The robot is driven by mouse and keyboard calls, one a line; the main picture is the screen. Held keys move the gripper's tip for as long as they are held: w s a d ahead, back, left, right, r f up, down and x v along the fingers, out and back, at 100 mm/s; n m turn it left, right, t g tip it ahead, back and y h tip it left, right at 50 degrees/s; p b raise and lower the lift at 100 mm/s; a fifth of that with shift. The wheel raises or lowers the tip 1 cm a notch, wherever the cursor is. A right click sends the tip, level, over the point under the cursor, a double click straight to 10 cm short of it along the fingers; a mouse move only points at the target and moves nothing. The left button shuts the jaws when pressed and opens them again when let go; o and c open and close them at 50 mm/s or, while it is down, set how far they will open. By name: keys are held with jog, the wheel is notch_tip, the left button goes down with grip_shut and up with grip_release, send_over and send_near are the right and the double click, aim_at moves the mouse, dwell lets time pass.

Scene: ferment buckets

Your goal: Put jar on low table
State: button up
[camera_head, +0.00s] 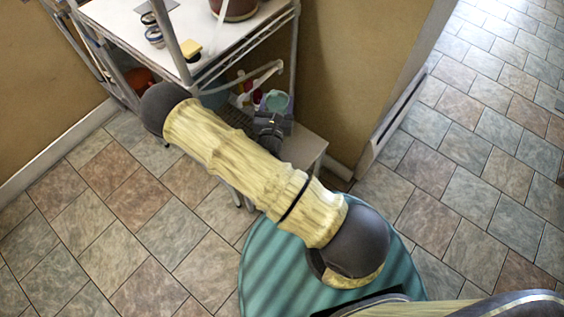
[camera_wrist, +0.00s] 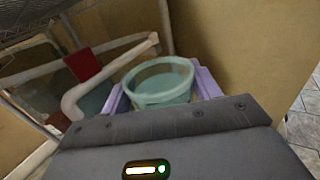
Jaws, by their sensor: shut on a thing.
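The jar is a teal, round, open-topped vessel (camera_wrist: 160,86), seen from above in the wrist view. It also shows small in the head view (camera_head: 274,99). The lilac fingers of my gripper (camera_head: 277,103) stand on both sides of it and hold it. The fingers show in the wrist view too, with the dark gripper body covering the jar's near lower side. A small brownish low table (camera_head: 309,146) stands just below and right of my gripper in the head view, partly hidden by my arm. I cannot tell the jar's height above it.
A white curved pipe (camera_wrist: 85,92) runs left of the jar, near a red piece (camera_wrist: 83,65). A wall rises behind; tiled floor is clear.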

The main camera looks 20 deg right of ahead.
jog(key=f+m+g+h+b, duration=0.1)
jog(key=b, duration=0.1)
jog(key=f+m+g+h+b, duration=0.1)
jog(key=h+b, duration=0.1)
jog(key=b, duration=0.1)
jog(key=shift+w+d+f+m+h, duration=0.1)
jog(key=shift+d+m+h, duration=0.1)
jog(key=shift+m+h, duration=0.15)
jog(key=m+g+h+b, duration=0.1)
jog(key=b, duration=0.1)
jog(key=f+m+g+h+b, duration=0.1)
jog(key=b, duration=0.1)
jog(key=f+m+g+h+b, duration=0.1)
jog(key=b, duration=0.2)
jog(key=shift+s+d+f+g+h, duration=0.15)
jog(key=shift+s+d+g+h, duration=0.15)
jog(key=shift+s, duration=0.1)
jog(key=s+f+m+g+h+b, duration=0.1)
jog(key=b, duration=0.2)
jog(key=s+f+m+g+h+b, duration=0.1)
jog(key=f+g+b, duration=0.1)
jog(key=b, duration=0.2)
jog(key=s+f+m+g+h+b, duration=0.1)
jog(key=f+m+g+b, duration=0.1)
jog(key=b, duration=0.2)
jog(key=shift+a, duration=0.15)
jog(key=shift+r, duration=0.1)
jog(key=shift+f+b, duration=1.05)
jog(key=shift+f, duration=1.45)
